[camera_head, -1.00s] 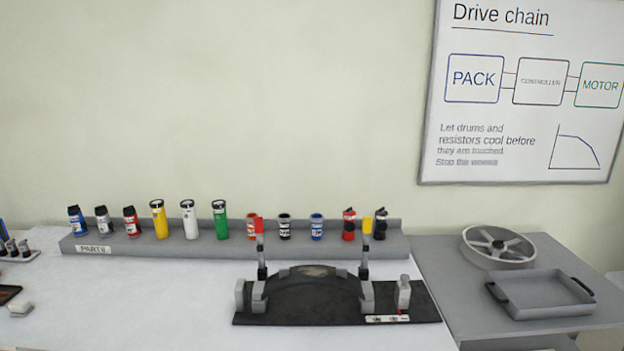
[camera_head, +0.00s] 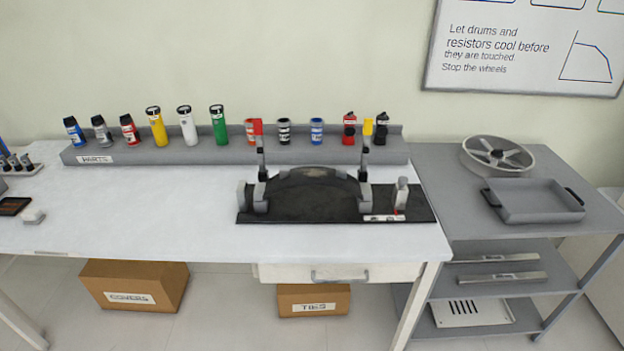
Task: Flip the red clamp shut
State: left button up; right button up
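The red clamp (camera_head: 258,128) has a red-tipped lever that stands upright at the left side of the black rig plate (camera_head: 335,214). A second clamp with a yellow tip (camera_head: 368,128) also stands upright, at the right side of the rig. Between the two clamps a dark arched cradle (camera_head: 311,188) with grey end blocks sits on the plate. A small grey post with a red part at its base (camera_head: 402,193) stands at the plate's right end. Neither of my grippers shows in the head view.
A grey parts rack (camera_head: 90,154) with several coloured cylinders runs behind the rig. A grey shelf unit at right holds a spoked wheel (camera_head: 497,154) and a tray (camera_head: 533,214). Cardboard boxes (camera_head: 132,287) sit underneath.

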aim_at(257, 127)
jog(key=i+j+z, duration=0.15)
jog(key=j+z, duration=0.25)
jog(key=j, duration=0.45)
jog(key=j+z, duration=0.35)
jog(key=j, duration=0.45)
jog(key=k+j+z, duration=0.1)
jog(key=j+z, duration=0.3)
jog(key=j, duration=0.45)
